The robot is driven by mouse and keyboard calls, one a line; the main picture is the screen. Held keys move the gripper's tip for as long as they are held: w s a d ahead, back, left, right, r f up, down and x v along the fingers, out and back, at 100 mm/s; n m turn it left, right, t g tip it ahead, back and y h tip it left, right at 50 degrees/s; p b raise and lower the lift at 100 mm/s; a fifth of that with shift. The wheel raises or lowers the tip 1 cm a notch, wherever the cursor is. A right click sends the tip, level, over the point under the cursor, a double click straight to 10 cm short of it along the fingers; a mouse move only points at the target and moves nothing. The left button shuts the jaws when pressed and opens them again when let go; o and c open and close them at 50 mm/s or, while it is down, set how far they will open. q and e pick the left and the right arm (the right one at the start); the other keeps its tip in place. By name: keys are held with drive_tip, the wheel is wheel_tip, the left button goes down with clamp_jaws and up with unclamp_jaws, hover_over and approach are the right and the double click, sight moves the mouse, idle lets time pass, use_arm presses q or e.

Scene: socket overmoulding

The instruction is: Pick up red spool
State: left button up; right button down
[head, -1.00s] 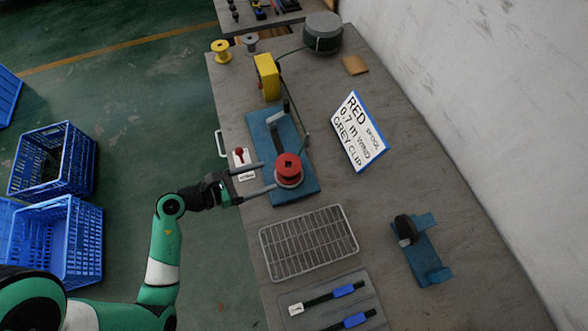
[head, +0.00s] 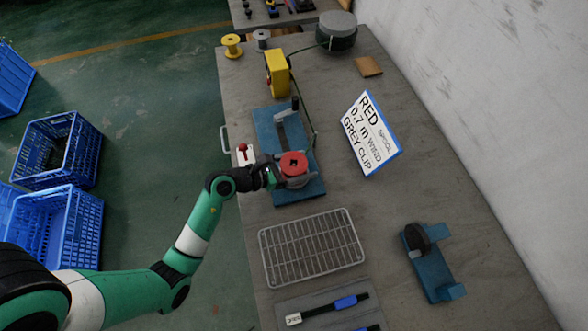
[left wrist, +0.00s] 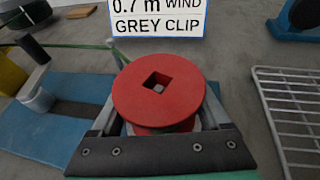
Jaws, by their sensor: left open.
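The red spool (head: 294,163) sits upright on a grey round seat at the near end of the blue winding fixture (head: 264,124). In the left wrist view the spool (left wrist: 160,86) shows a round red top flange with a square hole and a grey shaft tip inside. My left gripper (head: 290,178) is at the spool, with its open fingers on either side of it, below the top flange. In the left wrist view its fingers flank the spool; whether they touch it I cannot tell. My right gripper is not in view.
A wire rack (head: 312,247) lies in front of the fixture. A sign (head: 369,133) and a blue stand (head: 433,262) are to the right. A yellow block (head: 277,74) stands behind, with a green cable running near the spool. Yellow (head: 232,45) and grey spools are at the back.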

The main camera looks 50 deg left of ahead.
use_arm(q)
drive_tip(key=shift+w+f, duration=0.1)
drive_tip(key=shift+w, duration=0.15)
drive_tip(key=shift+s, duration=0.1)
clamp_jaws()
